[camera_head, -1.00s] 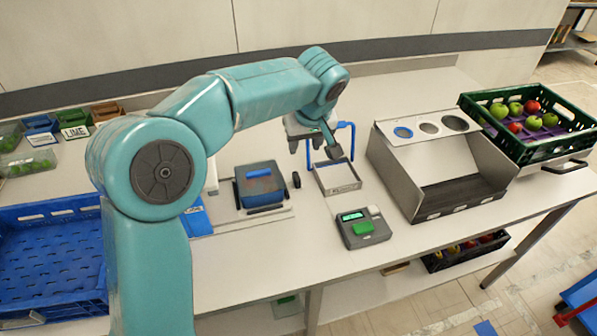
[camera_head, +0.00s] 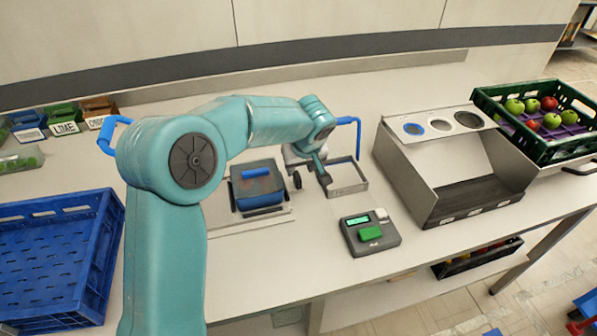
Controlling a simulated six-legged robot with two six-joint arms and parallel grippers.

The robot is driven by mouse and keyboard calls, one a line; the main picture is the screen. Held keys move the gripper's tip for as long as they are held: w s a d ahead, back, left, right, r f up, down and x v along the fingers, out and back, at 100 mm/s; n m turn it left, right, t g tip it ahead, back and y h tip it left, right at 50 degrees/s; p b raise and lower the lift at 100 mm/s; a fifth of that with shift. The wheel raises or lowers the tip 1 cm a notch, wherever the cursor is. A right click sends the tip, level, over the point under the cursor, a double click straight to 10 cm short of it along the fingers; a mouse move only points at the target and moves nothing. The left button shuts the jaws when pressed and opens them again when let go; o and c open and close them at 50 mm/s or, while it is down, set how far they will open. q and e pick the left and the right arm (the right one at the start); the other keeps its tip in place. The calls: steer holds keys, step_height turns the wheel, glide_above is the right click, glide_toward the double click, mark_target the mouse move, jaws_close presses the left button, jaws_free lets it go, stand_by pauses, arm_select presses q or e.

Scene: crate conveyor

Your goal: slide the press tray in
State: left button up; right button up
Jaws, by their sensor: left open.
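A shallow open metal tray (camera_head: 352,191) lies on the white table, right of a blue box-shaped unit (camera_head: 258,190) with dark sides and a round dark knob. I cannot tell for sure that this is the press tray. My left gripper (camera_head: 314,170) is open at the tray's left edge, between the tray and the blue unit. One dark finger reaches over the tray's left rim; I cannot tell whether it touches. A blue bent bar (camera_head: 357,135) rises behind the tray, partly hidden by my wrist. My right gripper is out of view.
A grey scale (camera_head: 370,233) with a green button stands in front of the tray. A metal chute (camera_head: 400,180) stands to the right, with a green apple crate (camera_head: 551,150) beyond. A blue crate (camera_head: 88,295) and labelled bins (camera_head: 64,118) are at left.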

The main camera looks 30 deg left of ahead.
mark_target(297, 176)
arm_select(q)
steer(key=x, duration=0.5)
steer(key=shift+s+a+p, duration=0.1)
steer(key=shift+p, duration=0.2)
steer(key=shift+f, duration=0.2)
steer(key=shift+s+r, duration=0.1)
steer(key=shift+r, duration=0.05)
jaws_close()
